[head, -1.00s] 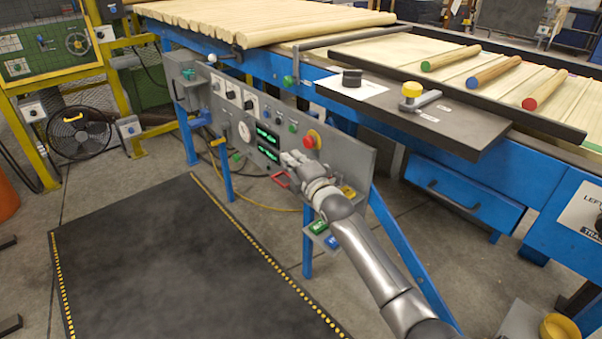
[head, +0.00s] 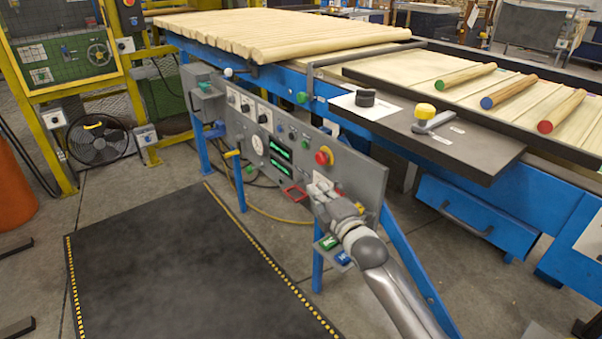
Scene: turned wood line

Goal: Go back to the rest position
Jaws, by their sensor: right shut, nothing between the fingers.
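My right gripper (head: 322,188) is shut and empty. It is in front of the lower right part of the grey control panel (head: 240,127), close to a red handle (head: 294,193); I cannot tell whether it touches the panel. Its arm comes in from the bottom right. My left gripper does not show in the head view. The panel carries dark knobs, a white dial (head: 257,145), green displays (head: 281,160) and a red button on a yellow ring (head: 323,156).
A blue-framed bench (head: 465,205) bears pale wood rods (head: 280,30) and several dowels with coloured ends. A dark shelf (head: 470,150) juts out above my right arm. A black floor mat (head: 180,270) lies clear at left. A fan (head: 97,139) stands behind.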

